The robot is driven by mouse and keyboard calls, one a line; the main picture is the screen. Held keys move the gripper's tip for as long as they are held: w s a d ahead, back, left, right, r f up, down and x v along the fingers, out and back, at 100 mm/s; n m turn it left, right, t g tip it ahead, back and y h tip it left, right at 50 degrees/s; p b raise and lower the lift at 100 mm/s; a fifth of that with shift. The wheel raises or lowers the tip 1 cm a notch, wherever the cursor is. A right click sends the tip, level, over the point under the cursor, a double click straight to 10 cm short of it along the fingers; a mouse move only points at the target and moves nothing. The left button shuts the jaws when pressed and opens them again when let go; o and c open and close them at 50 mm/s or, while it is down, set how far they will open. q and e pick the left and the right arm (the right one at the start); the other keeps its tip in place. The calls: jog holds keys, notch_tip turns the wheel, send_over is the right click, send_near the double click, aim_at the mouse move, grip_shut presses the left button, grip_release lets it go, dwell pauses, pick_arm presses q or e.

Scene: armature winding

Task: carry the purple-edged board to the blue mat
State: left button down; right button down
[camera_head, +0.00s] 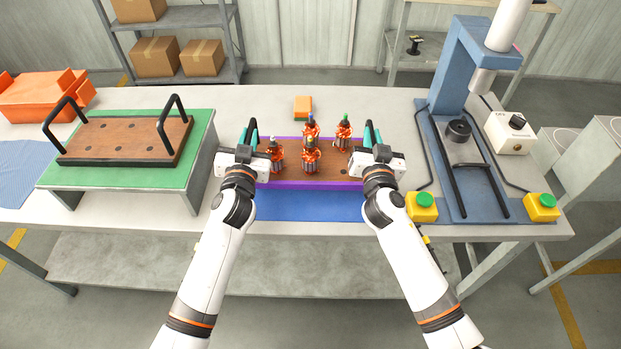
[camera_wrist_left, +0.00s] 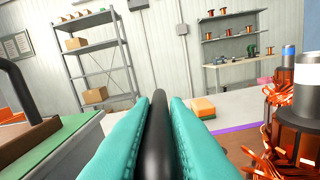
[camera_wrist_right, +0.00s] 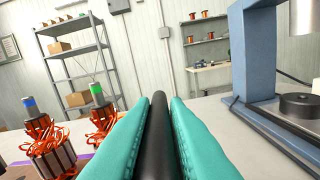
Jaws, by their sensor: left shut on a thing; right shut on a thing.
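The purple-edged board (camera_head: 330,184) has a brown top and carries several copper-wound armatures (camera_head: 311,156). In the head view it is over or at the far part of the blue mat (camera_head: 310,207), whose near part shows in front of it. I cannot tell whether it touches the mat. My left gripper (camera_head: 250,140) is shut on the board's left black handle, seen between teal fingers in the left wrist view (camera_wrist_left: 158,135). My right gripper (camera_head: 372,140) is shut on the right black handle, seen in the right wrist view (camera_wrist_right: 158,135). The board looks about level.
On the left, a second brown board (camera_head: 125,139) with black handles sits on a green-topped stand (camera_head: 200,130). A blue press (camera_head: 455,80) and yellow button boxes (camera_head: 421,207) stand right. An orange-and-green block (camera_head: 303,107) lies behind the board. An orange bin (camera_head: 45,95) is far left.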

jog(key=shift+r, duration=0.1)
